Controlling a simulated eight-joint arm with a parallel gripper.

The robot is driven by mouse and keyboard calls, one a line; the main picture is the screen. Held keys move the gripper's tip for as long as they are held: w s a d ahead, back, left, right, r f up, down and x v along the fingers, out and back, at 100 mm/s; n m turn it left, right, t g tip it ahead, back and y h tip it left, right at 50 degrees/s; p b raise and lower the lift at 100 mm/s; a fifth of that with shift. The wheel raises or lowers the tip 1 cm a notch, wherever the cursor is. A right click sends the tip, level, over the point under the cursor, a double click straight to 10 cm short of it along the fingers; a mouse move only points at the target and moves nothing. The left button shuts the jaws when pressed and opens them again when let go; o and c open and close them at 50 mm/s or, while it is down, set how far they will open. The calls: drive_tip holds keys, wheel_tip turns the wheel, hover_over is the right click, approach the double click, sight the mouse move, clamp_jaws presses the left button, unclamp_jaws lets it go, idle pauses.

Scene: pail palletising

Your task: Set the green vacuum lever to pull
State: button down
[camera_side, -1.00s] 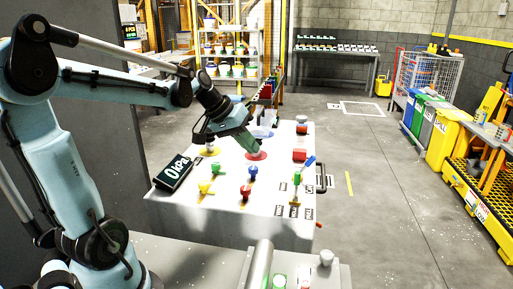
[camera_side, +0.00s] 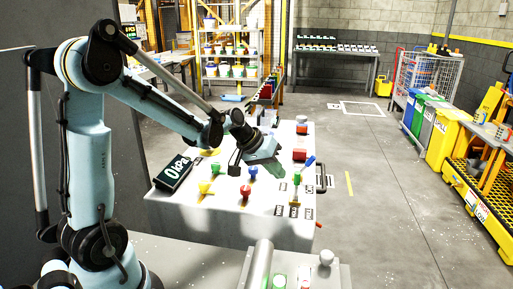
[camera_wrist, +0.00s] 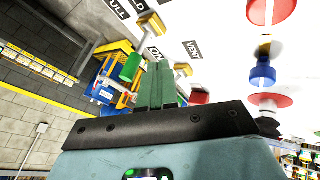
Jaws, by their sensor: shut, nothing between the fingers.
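The green lever (camera_side: 297,180) stands on the right part of the white panel (camera_side: 225,212) in the side view, among small black labels. Its green grip (camera_wrist: 131,67) shows in the wrist view just left of my fingers, with labels reading partly "ULL", "LD", "ON" and "VENT" around and above it. My gripper (camera_side: 281,172) is shut and empty, pointing down over the panel just left of the green lever. Its fingers also show in the wrist view (camera_wrist: 154,82), pressed together. I cannot tell whether they touch the lever, or which label it points at.
A blue lever (camera_side: 309,161) stands close beyond the green one. Green (camera_side: 215,167), blue (camera_side: 253,171), yellow (camera_side: 204,188) and red (camera_side: 245,191) knobs stand left of my gripper. Open floor lies to the right.

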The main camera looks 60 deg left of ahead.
sight(297, 184)
drive_tip(key=shift+w+d, duration=0.55)
drive_tip(key=shift+d, duration=0.3)
drive_tip(key=shift+w+d, duration=0.1)
drive_tip(key=shift+w+d+r, duration=0.15)
drive_tip(key=shift+w+d+g+y, duration=0.1)
drive_tip(key=shift+g+y, duration=0.2)
drive_tip(key=shift+g, duration=0.1)
drive_tip(key=shift+w+d+r+g+y, duration=0.15)
drive_tip(key=shift+w+d+g+y, duration=0.2)
drive_tip(key=shift+d+g+y, duration=0.05)
drive_tip(key=shift+w+d+m+g+y, duration=0.4)
drive_tip(key=shift+w+d+g+y, duration=0.55)
drive_tip(key=shift+g+y, duration=0.15)
drive_tip(key=shift+w+d, duration=0.2)
drive_tip(key=shift+w, duration=0.05)
